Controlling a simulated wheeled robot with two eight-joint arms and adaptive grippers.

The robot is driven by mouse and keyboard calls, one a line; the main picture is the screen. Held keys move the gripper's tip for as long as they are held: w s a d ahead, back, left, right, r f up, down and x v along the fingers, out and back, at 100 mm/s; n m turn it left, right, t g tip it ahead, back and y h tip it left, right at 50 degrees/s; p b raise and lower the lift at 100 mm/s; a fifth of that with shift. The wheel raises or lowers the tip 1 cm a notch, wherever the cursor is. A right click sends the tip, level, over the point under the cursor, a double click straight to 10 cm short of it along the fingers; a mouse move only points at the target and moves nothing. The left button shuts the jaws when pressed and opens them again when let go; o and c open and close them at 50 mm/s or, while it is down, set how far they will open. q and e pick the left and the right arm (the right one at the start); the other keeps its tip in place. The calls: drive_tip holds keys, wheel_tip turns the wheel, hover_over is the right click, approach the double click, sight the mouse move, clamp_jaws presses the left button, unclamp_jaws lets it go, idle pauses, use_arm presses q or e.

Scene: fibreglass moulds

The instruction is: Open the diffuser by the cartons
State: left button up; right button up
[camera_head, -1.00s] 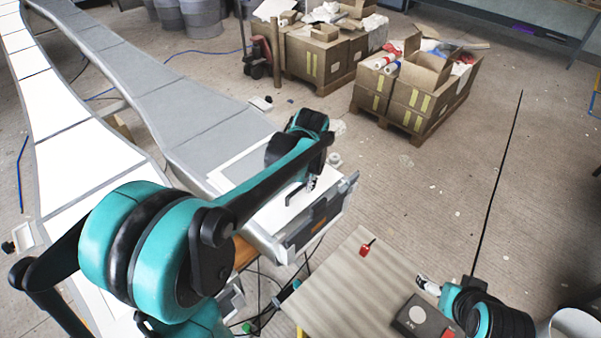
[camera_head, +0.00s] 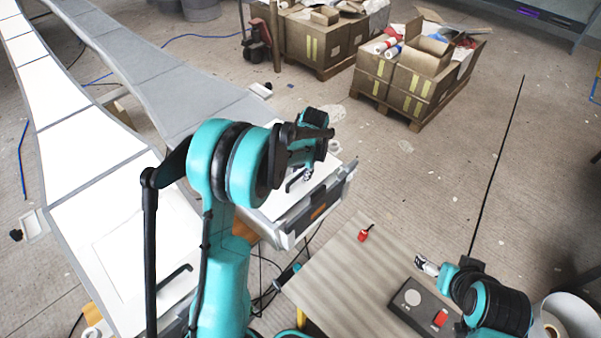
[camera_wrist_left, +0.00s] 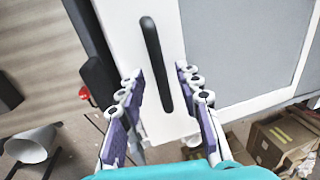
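The diffuser by the cartons shows as a white panel (camera_head: 280,206) at the end of the grey mould, with a black bar handle (camera_head: 294,183). It looks closed. In the left wrist view the handle (camera_wrist_left: 154,55) stands on the white panel (camera_wrist_left: 124,32). My left gripper (camera_head: 307,175) is over the handle. In the left wrist view its fingers (camera_wrist_left: 160,82) are spread, one on each side of the handle's lower end, with gaps between. My right gripper (camera_head: 427,265) is above the wooden table, away from the diffuser; its finger opening is too small to tell.
Cartons (camera_head: 404,85) stand on a pallet behind the diffuser. A second white panel with a black handle (camera_head: 173,278) lies on the white mould. The wooden table (camera_head: 340,275) carries a red object (camera_head: 363,235) and a dark box with a red button (camera_head: 424,309). Open floor lies right.

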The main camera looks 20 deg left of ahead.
use_arm(q)
drive_tip(key=shift+f, duration=0.1)
clamp_jaws()
drive_tip(key=shift+a, duration=0.1)
